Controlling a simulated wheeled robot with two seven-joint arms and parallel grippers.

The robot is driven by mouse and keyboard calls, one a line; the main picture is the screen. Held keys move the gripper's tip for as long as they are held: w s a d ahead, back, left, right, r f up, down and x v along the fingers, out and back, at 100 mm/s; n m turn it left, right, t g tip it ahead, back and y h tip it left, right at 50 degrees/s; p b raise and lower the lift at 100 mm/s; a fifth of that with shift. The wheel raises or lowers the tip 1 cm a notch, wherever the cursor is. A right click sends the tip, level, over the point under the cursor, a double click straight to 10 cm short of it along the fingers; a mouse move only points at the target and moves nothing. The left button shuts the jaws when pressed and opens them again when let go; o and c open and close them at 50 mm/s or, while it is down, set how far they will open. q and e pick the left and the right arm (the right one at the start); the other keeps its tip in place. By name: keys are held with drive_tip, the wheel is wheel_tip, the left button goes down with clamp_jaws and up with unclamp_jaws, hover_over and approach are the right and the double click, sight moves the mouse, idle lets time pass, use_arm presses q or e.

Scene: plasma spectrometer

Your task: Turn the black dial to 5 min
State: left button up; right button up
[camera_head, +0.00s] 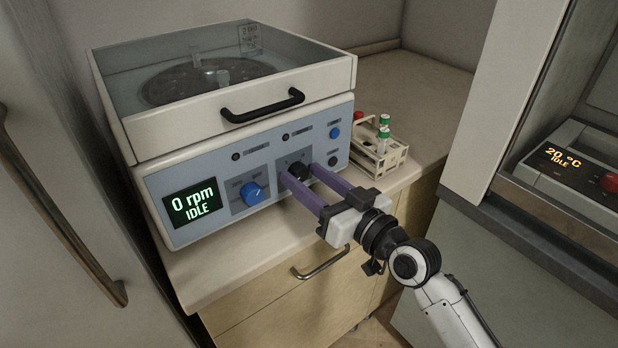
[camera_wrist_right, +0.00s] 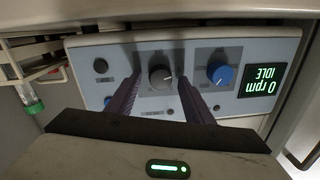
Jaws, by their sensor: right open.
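The black dial (camera_head: 298,171) is on the front panel of a centrifuge-like machine (camera_head: 218,186), right of a blue dial (camera_head: 251,193). It also shows in the right wrist view (camera_wrist_right: 161,76), where the panel appears upside down. My right gripper (camera_head: 300,172) is open, its two purple fingers reaching toward the panel on either side of the black dial. In the right wrist view, there is a gap between the dial and each finger. The dial's scale is too small to read. The display (camera_head: 193,202) reads 0 rpm IDLE. My left gripper is not in view.
The machine's clear lid (camera_head: 205,75) is closed, with a black handle (camera_head: 262,106). A rack (camera_head: 385,157) with green-capped tubes stands right of the machine. A second device (camera_head: 580,160) showing 20 °C IDLE is at the far right. Bare counter lies behind the rack.

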drive_tip(key=c, duration=1)
drive_tip(key=shift+m, duration=0.3)
drive_tip(key=shift+c, duration=0.2)
drive_tip(key=m, duration=0.2)
drive_tip(key=shift+m+p, duration=0.3)
drive_tip(key=shift+m, duration=0.1)
drive_tip(key=m, duration=0.3)
drive_tip(key=shift+f+m+p, duration=0.1)
drive_tip(key=shift+m+p, duration=0.2)
drive_tip(key=m+p, duration=0.1)
drive_tip(key=m, duration=0.6)
drive_tip(key=shift+f+t, duration=0.1)
drive_tip(key=shift+t, duration=0.3)
drive_tip(key=o, duration=1)
